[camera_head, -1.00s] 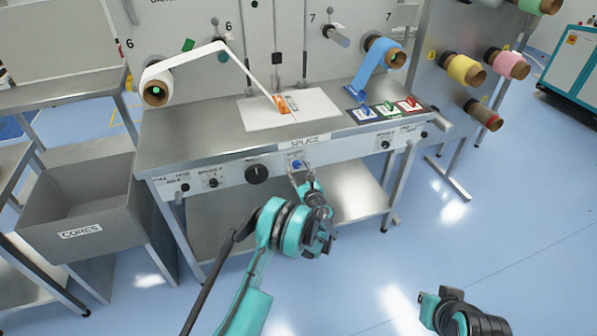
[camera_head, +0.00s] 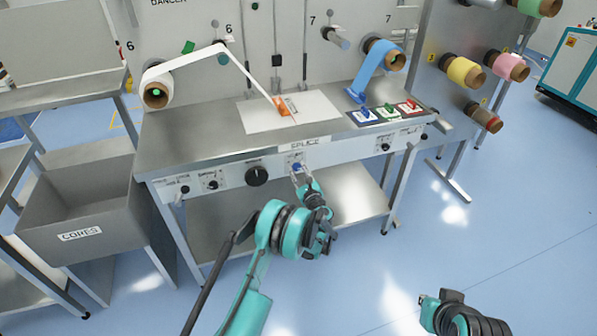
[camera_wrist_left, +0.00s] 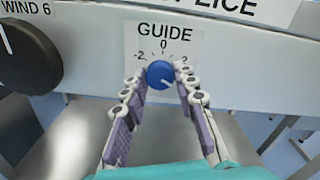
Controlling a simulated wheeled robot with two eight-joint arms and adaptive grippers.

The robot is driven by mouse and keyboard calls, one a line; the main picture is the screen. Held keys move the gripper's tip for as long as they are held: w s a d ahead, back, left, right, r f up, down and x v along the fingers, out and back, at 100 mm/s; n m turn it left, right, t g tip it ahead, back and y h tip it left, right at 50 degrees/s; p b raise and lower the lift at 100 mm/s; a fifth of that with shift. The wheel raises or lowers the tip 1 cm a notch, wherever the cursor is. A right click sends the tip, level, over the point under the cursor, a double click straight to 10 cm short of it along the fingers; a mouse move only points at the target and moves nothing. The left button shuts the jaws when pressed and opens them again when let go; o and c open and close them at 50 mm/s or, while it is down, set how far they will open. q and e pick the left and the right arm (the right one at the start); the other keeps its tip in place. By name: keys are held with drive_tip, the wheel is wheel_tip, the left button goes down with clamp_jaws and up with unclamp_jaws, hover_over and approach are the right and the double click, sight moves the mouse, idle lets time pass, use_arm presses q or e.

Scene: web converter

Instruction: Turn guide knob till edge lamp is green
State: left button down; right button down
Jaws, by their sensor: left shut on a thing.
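The blue guide knob (camera_wrist_left: 161,74) sits on the table's front panel under a GUIDE scale marked -2, 0 and 2. Its short white mark points to the lower right in the left wrist view. My left gripper (camera_wrist_left: 160,82) has its two fingers closed on the knob's left and right sides. In the head view the knob (camera_head: 297,166) is small, with the left gripper (camera_head: 299,174) at it from below. My right gripper (camera_head: 426,303) hangs at the lower right, away from the table, its jaws too small to read. I cannot pick out the edge lamp with certainty.
A black WIND 6 knob (camera_wrist_left: 28,55) is left of the guide knob. The splice table (camera_head: 210,135) carries a white sheet (camera_head: 262,109) and several coloured cards. A grey CORES bin (camera_head: 85,205) stands at left. Floor at right is open.

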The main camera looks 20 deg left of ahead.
use_arm(q)
drive_tip(key=n, duration=0.7)
drive_tip(key=shift+n, duration=0.3)
drive_tip(key=n, duration=0.7)
drive_tip(key=shift+f, duration=0.1)
drive_tip(key=n, duration=0.7)
drive_tip(key=shift+n, duration=0.3)
drive_tip(key=n, duration=0.6)
drive_tip(key=shift+f+n, duration=0.1)
drive_tip(key=shift+n, duration=0.3)
drive_tip(key=c, duration=1.2)
unclamp_jaws()
